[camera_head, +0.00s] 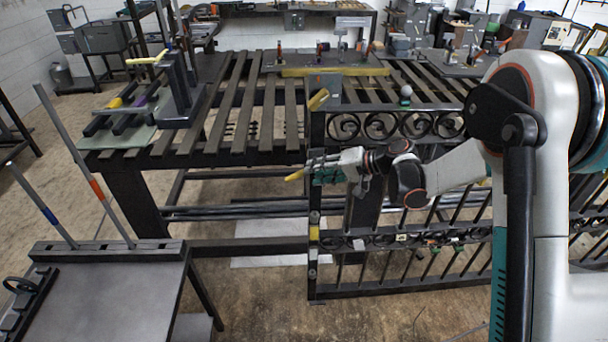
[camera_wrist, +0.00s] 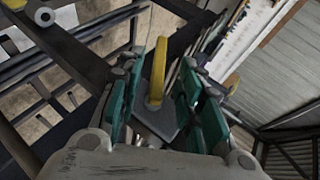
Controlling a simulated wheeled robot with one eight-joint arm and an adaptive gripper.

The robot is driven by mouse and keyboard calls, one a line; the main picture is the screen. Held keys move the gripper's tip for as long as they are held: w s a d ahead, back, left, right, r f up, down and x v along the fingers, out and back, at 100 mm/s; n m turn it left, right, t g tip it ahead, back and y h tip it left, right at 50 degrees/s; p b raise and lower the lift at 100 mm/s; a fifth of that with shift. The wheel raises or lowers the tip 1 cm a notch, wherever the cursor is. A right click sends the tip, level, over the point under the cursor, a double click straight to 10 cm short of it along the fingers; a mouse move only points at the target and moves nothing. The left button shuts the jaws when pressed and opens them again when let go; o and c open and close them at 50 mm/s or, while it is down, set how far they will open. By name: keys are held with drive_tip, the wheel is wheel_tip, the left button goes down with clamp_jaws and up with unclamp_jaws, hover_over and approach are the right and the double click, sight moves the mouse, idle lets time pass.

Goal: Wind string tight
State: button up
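My gripper (camera_head: 316,168) reaches in from the right at the post of the black scroll gate (camera_head: 390,125). In the wrist view, the gripper's teal fingers (camera_wrist: 165,90) stand apart with a yellow handle (camera_wrist: 157,75) between them. Gaps show beside the handle, so the fingers do not look closed on it. In the head view, a yellow tip (camera_head: 294,176) shows just left of the fingers. Another yellow lever (camera_head: 318,100) sits higher on the gate post. I cannot make out any string. The gripper hides part of the post.
A slatted bench (camera_head: 240,95) stands behind and left of the gate, with a yellow bar (camera_head: 335,71) across it. A grey table (camera_head: 110,295) with upright rods is at the lower left. Floor (camera_head: 250,305) in front of the gate is mostly clear.

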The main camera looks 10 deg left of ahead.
drive_tip(key=shift+v, duration=1.9)
